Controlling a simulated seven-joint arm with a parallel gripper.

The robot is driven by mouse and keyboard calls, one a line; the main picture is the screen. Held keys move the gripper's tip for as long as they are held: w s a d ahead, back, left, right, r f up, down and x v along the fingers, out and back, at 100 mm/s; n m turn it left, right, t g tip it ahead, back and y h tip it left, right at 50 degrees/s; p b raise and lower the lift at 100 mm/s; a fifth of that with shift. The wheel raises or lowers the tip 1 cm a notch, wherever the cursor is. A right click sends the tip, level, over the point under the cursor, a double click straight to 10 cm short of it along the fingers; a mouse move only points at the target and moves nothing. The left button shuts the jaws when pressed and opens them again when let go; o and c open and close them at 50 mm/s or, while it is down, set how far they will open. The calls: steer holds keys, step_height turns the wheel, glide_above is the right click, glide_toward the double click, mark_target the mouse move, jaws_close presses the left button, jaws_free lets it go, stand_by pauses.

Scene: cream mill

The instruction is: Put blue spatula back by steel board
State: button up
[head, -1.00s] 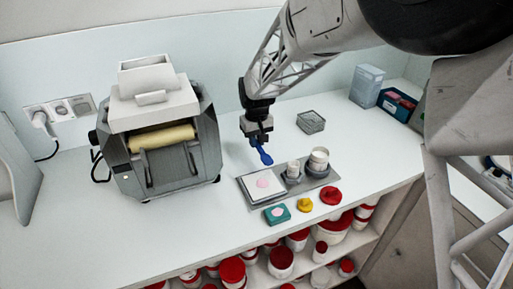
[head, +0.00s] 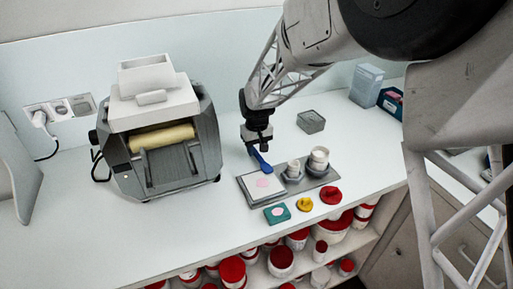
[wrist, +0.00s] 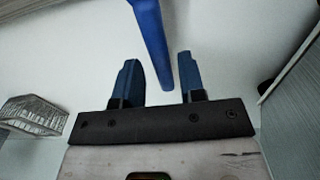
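The blue spatula (head: 261,164) is below my gripper (head: 258,145), its lower end close to the back edge of the grey steel board (head: 297,187). Whether it touches the counter or board I cannot tell. In the wrist view the long blue spatula (wrist: 152,40) runs down between the two blue fingertips of my gripper (wrist: 160,70). The fingers stand apart, with a gap showing on each side of the spatula, so my gripper looks open around it. A white slab (head: 251,193) with a pink blob lies on the board's left part.
Small jars (head: 319,161) stand on the board's right part. A teal block (head: 277,214), a yellow piece (head: 304,204) and a red piece (head: 331,195) lie in front. A wire basket (head: 311,121) stands behind. The mill (head: 160,130) is left.

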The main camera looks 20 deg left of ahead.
mark_target(257, 152)
steer(key=shift+o, duration=0.4)
steer(key=shift+r, duration=0.15)
step_height(257, 152, up, 12)
stand_by(0.6)
stand_by(0.7)
